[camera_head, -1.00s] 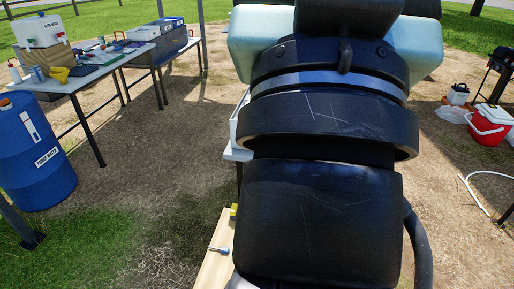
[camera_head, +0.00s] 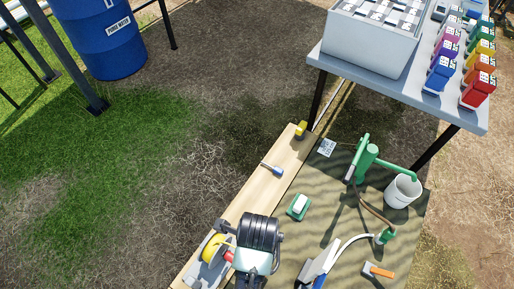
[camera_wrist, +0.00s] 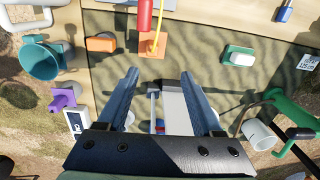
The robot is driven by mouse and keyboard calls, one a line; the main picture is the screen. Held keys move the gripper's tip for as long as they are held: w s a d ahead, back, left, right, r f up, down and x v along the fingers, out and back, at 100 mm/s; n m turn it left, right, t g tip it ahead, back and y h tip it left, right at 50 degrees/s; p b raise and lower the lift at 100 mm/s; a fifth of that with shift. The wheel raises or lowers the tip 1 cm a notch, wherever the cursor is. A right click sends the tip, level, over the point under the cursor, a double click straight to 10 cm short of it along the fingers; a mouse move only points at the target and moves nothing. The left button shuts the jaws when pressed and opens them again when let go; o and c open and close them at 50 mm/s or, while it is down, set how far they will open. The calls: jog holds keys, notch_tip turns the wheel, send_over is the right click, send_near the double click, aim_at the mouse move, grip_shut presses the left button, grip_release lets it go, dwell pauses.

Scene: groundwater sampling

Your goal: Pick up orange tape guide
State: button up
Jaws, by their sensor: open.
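My gripper (camera_wrist: 160,76) is open and empty above the dark mat, with its two fingers apart. In the wrist view an orange block (camera_wrist: 100,43) lies on the mat near the wooden plank, ahead and left of the fingertips. A thin orange-yellow frame (camera_wrist: 153,43) stands just beyond the fingertips, beside a red handle (camera_wrist: 145,14). I cannot tell for certain which of these orange pieces is the tape guide. In the head view a yellow reel (camera_head: 212,247) sits on the plank beside my arm, and I cannot make out my fingers there.
A wooden plank (camera_head: 255,200) edges the mat (camera_head: 322,207). A green-and-white block (camera_head: 299,206), a green pump (camera_head: 368,162), a white bucket (camera_head: 403,191) and an orange-handled tool (camera_head: 379,270) are on the mat. A teal cup (camera_wrist: 40,60) and purple piece (camera_wrist: 63,98) lie left.

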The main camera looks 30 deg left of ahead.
jog(key=shift+g, duration=0.3)
jog(key=f, duration=0.2)
jog(key=s+f+b, duration=0.1)
jog(key=f, duration=0.2)
jog(key=f+b, duration=0.1)
jog(key=f, duration=0.2)
jog(key=shift+s+d+f, duration=0.15)
jog(key=shift+s+f, duration=0.05)
jog(key=shift+f, duration=0.05)
jog(key=f+b, duration=0.1)
jog(key=f, duration=0.1)
jog(key=f+b, duration=0.2)
jog(key=f, duration=0.1)
jog(key=shift+w+f, duration=0.2)
jog(key=shift+f, duration=0.1)
grip_shut()
dwell(0.4)
